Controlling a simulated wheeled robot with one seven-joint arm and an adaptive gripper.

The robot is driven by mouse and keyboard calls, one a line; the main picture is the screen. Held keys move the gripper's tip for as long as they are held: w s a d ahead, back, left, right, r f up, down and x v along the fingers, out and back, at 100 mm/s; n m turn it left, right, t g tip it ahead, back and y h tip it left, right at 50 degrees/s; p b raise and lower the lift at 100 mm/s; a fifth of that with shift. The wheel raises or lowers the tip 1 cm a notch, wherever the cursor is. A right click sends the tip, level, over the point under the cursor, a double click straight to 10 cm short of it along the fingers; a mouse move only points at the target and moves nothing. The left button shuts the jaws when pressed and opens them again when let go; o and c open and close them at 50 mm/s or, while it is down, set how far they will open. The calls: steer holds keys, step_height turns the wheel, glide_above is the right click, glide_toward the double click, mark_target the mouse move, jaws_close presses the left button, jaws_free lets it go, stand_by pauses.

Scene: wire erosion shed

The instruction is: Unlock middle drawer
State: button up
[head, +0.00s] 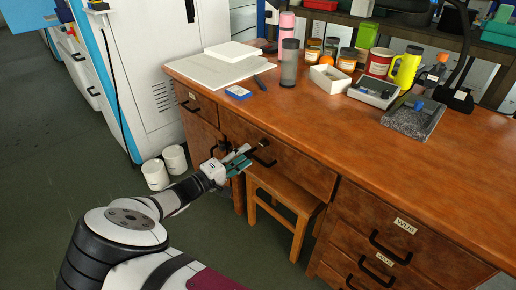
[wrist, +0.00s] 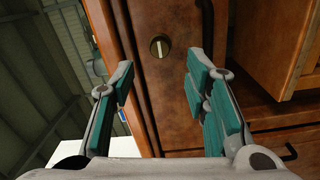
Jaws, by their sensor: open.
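The middle drawer (head: 300,165) is shut under the desk top in the head view, with a dark handle on its front. In the wrist view, a round brass lock with a pale upright bar (wrist: 160,46) sits on a brown wooden front (wrist: 178,100). My gripper (head: 243,159) is in front of the left part of the middle drawer. It also shows in the wrist view (wrist: 158,82), open and empty, its teal-padded fingers well apart. The lock lies between and beyond the fingertips, apart from them. My gripper hides part of the drawer front in the head view.
A wooden stool (head: 285,190) stands under the middle drawer. Labelled drawers (head: 385,235) are at the right, and a cupboard (head: 200,130) with a drawer above is at the left. White pots (head: 156,174) stand on the floor. The desk top (head: 320,120) holds jars and instruments.

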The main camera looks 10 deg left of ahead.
mark_target(261, 145)
steer(key=b+x, duration=0.1)
steer(key=x, duration=0.5)
steer(key=shift+w+d, duration=0.25)
steer(key=shift+w, duration=0.1)
jaws_close()
